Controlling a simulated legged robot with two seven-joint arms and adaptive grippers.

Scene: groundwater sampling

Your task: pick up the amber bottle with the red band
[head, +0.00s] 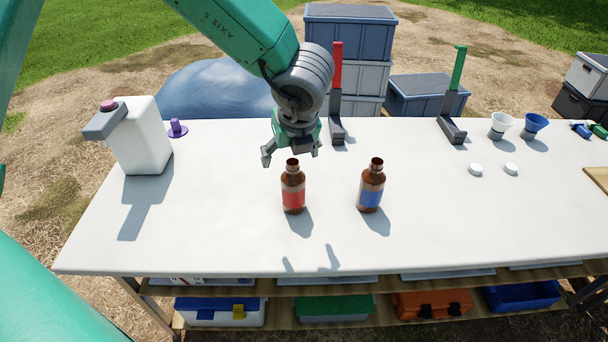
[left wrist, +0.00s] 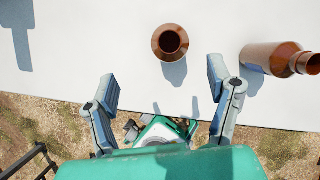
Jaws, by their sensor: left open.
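The amber bottle with the red band (head: 293,188) stands upright and open-mouthed on the white table (head: 220,230). An amber bottle with a blue band (head: 370,186) stands to its right. In the left wrist view, an amber bottle (left wrist: 170,42) is seen from above, beyond the gap between the spread fingers (left wrist: 165,88). Another amber bottle (left wrist: 275,58) shows at the right of that view. My right gripper is not in view.
A white jug (head: 140,140) stands at the table's left. Red (head: 337,90) and green (head: 455,90) upright tools stand behind the bottles. White (head: 501,124) and blue (head: 534,125) funnels and two white caps (head: 476,169) are at the right. The table front is clear.

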